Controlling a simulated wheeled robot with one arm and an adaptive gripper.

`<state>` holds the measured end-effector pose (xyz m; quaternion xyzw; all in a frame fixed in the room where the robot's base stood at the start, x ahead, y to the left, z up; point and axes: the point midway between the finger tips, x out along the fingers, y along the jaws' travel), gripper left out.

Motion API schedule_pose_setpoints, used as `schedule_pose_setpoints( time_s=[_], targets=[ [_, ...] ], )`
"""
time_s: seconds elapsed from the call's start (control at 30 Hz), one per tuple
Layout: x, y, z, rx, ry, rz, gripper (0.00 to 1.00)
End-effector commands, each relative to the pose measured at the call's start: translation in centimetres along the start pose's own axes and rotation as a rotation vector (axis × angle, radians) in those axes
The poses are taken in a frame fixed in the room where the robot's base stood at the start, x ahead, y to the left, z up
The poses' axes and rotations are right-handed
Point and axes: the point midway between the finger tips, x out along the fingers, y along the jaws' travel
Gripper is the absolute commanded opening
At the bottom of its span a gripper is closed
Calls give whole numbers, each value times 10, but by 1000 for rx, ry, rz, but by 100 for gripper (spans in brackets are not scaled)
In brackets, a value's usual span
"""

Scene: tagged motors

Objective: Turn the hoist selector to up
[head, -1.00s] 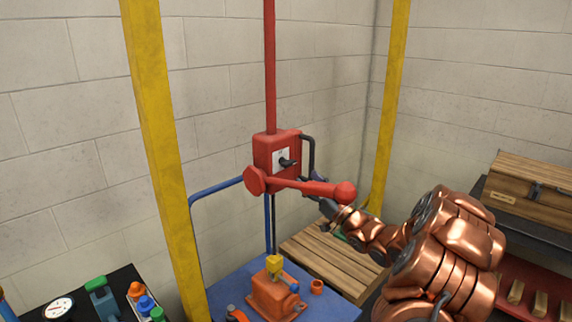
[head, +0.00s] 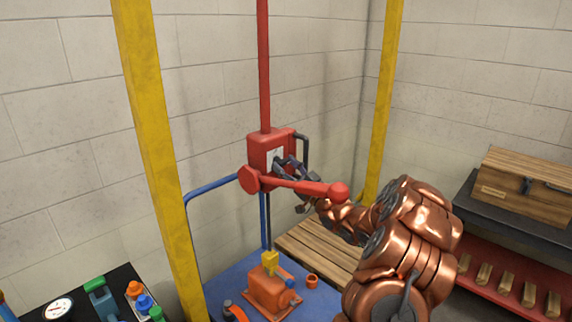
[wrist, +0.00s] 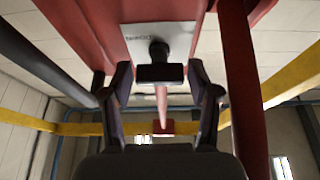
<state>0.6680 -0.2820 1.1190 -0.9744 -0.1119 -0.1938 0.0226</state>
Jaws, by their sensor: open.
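The hoist selector is a black knob (wrist: 160,72) on a white plate (wrist: 160,38) fixed to a red box (head: 258,150). The lettering on the plate is too small to read surely. In the wrist view the knob's dark bar lies crosswise in the picture. My gripper (wrist: 160,78) is open, with one finger on each side of the knob and gaps visible between the fingers and the bar. In the head view my gripper (head: 288,167) is at the box's front, and its fingers partly hide the knob and plate.
A red lever (head: 300,185) with a ball end crosses in front of my wrist, below the box. A dark bent handle (head: 305,150) is at the box's right. Yellow posts (head: 150,130) stand either side. An orange motor (head: 270,290) sits on the blue table (head: 225,285) below.

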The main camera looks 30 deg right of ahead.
Motion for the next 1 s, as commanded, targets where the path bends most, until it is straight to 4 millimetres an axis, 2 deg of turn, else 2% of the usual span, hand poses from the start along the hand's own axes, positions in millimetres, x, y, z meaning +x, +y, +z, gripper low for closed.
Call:
schedule_pose_setpoints(
  time_s=[0.27,0.7,1.0],
  targets=[
    [1,0,0,0,0,1,60],
    [1,1,0,-1,0,1,16],
    [0,1,2,-33,-1,-13,15]
  ],
)
